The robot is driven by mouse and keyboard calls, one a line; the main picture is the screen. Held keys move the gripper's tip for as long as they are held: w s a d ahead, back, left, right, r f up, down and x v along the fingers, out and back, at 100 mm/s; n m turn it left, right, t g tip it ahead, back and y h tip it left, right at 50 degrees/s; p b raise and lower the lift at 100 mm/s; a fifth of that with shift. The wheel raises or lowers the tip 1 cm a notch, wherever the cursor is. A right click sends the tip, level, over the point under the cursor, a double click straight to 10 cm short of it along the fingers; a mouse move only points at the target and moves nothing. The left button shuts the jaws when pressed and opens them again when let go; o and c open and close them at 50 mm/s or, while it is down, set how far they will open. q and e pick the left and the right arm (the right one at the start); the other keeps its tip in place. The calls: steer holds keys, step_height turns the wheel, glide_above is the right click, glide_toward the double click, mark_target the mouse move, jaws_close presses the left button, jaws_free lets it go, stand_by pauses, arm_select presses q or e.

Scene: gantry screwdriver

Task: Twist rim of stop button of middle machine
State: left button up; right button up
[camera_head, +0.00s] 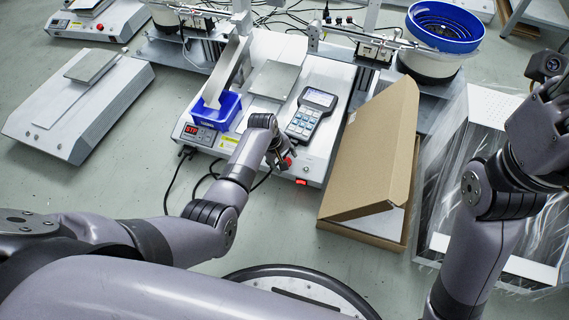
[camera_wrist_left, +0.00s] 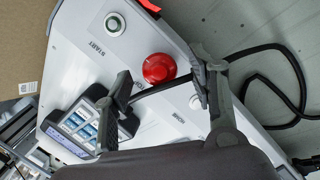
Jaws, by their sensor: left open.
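The middle machine (camera_head: 268,50) is a white bench unit with a sloped front panel. Its red round stop button (camera_head: 287,162) shows beside my left gripper (camera_head: 281,158), partly covered by it. In the left wrist view the red button (camera_wrist_left: 159,68) lies between and slightly beyond the two spread fingers of my left gripper (camera_wrist_left: 161,70). The gripper is open and holds nothing; I cannot tell whether a finger touches the rim. My right arm is at the right edge, and its gripper is not visible.
A keypad device (camera_head: 312,113) and a blue bin (camera_head: 216,111) sit on the machine. An open cardboard box (camera_head: 366,165) stands close on the right. A black cable (camera_wrist_left: 275,75) runs beside the panel.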

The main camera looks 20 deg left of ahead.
arm_select(q)
steer(key=shift+w+d+f, duration=0.1)
steer(key=shift+f, duration=0.2)
steer(key=c, duration=1.2)
